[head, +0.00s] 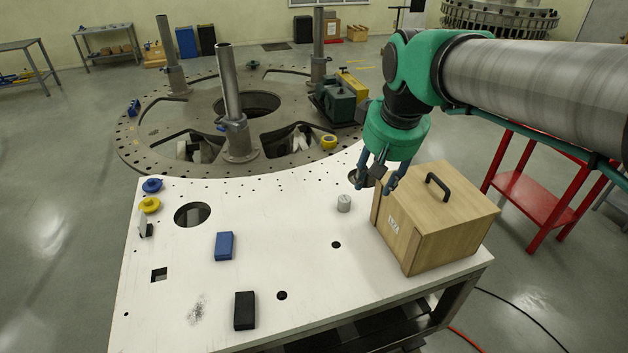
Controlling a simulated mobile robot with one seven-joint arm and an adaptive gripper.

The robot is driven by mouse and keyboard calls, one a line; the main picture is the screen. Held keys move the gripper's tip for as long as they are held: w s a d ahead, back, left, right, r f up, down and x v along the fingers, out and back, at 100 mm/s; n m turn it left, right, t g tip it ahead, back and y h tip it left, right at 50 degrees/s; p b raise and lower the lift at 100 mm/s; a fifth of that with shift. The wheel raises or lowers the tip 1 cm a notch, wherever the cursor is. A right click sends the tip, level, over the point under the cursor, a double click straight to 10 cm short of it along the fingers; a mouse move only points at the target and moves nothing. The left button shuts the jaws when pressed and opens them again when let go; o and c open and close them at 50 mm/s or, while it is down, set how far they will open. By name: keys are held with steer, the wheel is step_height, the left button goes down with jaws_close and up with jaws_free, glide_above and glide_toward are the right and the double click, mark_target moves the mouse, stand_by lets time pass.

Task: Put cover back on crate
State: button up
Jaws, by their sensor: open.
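The wooden crate (450,235) stands at the right end of the white table, with a paper label on its left face. Its wooden cover (462,194), with a black handle (438,187), lies on top of the crate. Whether it is fully seated cannot be told from here. My gripper (376,187) points down, open and empty, just left of the crate's back left corner. One finger overlaps the crate's edge in the picture; I cannot tell whether it touches.
A grey cylinder (344,203), a blue block (224,246) and a black block (244,310) are on the white table (310,265). Blue and yellow rings (149,205) lie at its left edge. The turret plate with upright posts (230,85) is behind. A red stand (545,200) is at right.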

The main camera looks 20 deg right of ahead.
steer(key=s+a+f, duration=0.2)
steer(key=s+a, duration=0.2)
steer(key=s, duration=0.3)
steer(key=s+a+f+t, duration=0.1)
steer(key=s+a+f, duration=0.2)
steer(key=s, duration=0.4)
steer(key=shift+a+f+t+y, duration=0.2)
steer(key=shift+a+t+y, duration=0.15)
steer(key=shift+a, duration=0.5)
steer(key=shift+f, duration=0.15)
step_height(320, 180, down, 16)
steer(key=b, duration=1.6)
